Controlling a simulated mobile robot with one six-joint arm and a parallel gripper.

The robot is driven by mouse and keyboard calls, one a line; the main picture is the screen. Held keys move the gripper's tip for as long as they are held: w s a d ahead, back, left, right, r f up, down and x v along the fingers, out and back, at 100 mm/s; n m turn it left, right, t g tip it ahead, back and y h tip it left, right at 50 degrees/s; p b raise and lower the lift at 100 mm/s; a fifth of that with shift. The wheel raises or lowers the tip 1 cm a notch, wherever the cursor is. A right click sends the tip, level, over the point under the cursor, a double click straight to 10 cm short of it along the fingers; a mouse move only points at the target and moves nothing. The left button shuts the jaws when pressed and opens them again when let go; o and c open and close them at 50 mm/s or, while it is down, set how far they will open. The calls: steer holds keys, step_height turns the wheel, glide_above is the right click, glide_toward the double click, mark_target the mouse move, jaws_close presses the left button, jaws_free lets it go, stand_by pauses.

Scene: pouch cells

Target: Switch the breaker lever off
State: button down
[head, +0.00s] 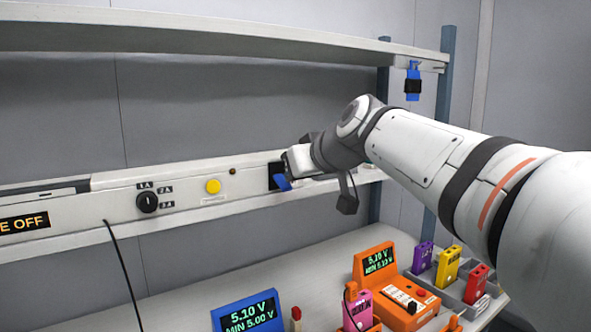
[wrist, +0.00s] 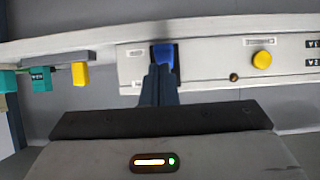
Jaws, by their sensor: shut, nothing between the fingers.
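The breaker lever (head: 283,183) is blue and sits on a black plate (head: 274,169) on the white rail panel; in the head view it slants down. In the wrist view the lever (wrist: 163,54) shows just beyond my fingertips. My gripper (wrist: 159,70) is shut with nothing between its fingers, and its tips overlap the lever's lower part in that view. I cannot tell whether they touch. In the head view my gripper (head: 291,170) is at the panel beside the lever, and its wrist hides part of the rail.
Left of the lever are a yellow button (head: 213,186) and a black rotary knob (head: 147,202). A shelf (head: 220,38) overhangs the rail. Below, the bench holds a blue meter (head: 248,313), an orange tester (head: 378,263) and a grey tray (head: 452,286) of coloured cells.

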steer(key=shift+a+r, duration=0.15)
steer(key=shift+r, duration=0.15)
steer(key=shift+a+r+p, duration=0.1)
steer(key=shift+r+p, duration=0.4)
steer(key=shift+r, duration=0.05)
steer(key=p+v, duration=0.1)
steer(key=v, duration=1.2)
steer(key=shift+r+p, duration=0.2)
steer(key=shift+p, duration=0.15)
